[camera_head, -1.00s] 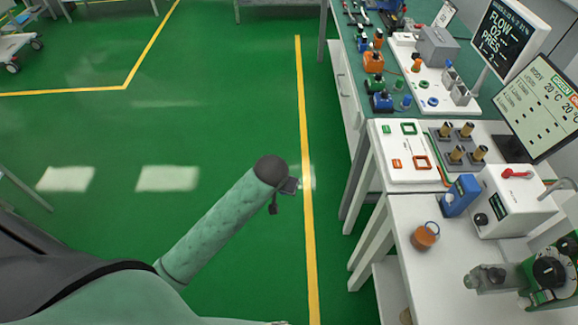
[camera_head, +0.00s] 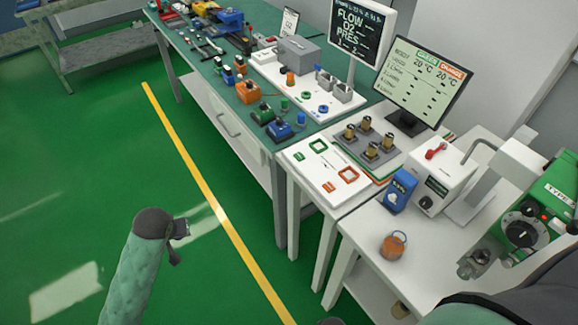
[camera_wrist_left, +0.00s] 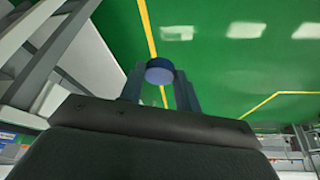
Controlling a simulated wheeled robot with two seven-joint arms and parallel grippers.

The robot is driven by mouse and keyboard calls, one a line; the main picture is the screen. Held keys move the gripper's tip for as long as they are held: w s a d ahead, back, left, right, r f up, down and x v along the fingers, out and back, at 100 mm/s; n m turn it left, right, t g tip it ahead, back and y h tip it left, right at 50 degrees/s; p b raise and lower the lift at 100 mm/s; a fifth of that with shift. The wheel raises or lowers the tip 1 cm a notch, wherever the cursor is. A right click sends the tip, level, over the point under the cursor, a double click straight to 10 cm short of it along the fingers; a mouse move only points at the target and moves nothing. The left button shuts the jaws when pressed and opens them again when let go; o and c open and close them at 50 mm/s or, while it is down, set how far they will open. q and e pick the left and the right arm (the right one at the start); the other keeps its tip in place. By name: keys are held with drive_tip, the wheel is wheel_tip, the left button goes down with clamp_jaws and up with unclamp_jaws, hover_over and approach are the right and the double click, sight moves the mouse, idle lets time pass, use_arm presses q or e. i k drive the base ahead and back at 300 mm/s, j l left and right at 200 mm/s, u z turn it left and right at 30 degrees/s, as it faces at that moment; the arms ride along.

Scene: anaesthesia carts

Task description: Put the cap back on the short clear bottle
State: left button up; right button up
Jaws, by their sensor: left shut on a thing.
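In the left wrist view my left gripper (camera_wrist_left: 160,82) is shut on a round blue cap (camera_wrist_left: 159,72), held between its two grey fingers over the green floor. I cannot make out a short clear bottle for certain. A greyish, see-through piece (camera_head: 474,263) sits by the green machine at the right. Part of my right arm crosses the lower right corner; its gripper is out of view.
A white bench (camera_head: 361,226) carries an orange round pot (camera_head: 391,247), a blue box (camera_head: 399,190), a white device (camera_head: 442,186) and a green machine (camera_head: 540,215). A longer bench (camera_head: 201,75) with many small parts runs towards the back. The floor left of the benches is clear.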

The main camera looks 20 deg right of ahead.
sight(392, 247)
drive_tip(key=i+j, duration=0.35)
drive_tip(key=j, duration=0.15)
drive_tip(key=i+j, duration=0.35)
drive_tip(key=j, duration=0.15)
drive_tip(key=i+j, duration=0.35)
drive_tip(key=j, duration=0.2)
drive_tip(key=i+j, duration=0.35)
drive_tip(key=j, duration=0.15)
drive_tip(key=i+j, duration=0.35)
drive_tip(key=j, duration=0.15)
drive_tip(key=i+j, duration=0.35)
drive_tip(key=j, duration=0.15)
drive_tip(key=z, duration=3.55)
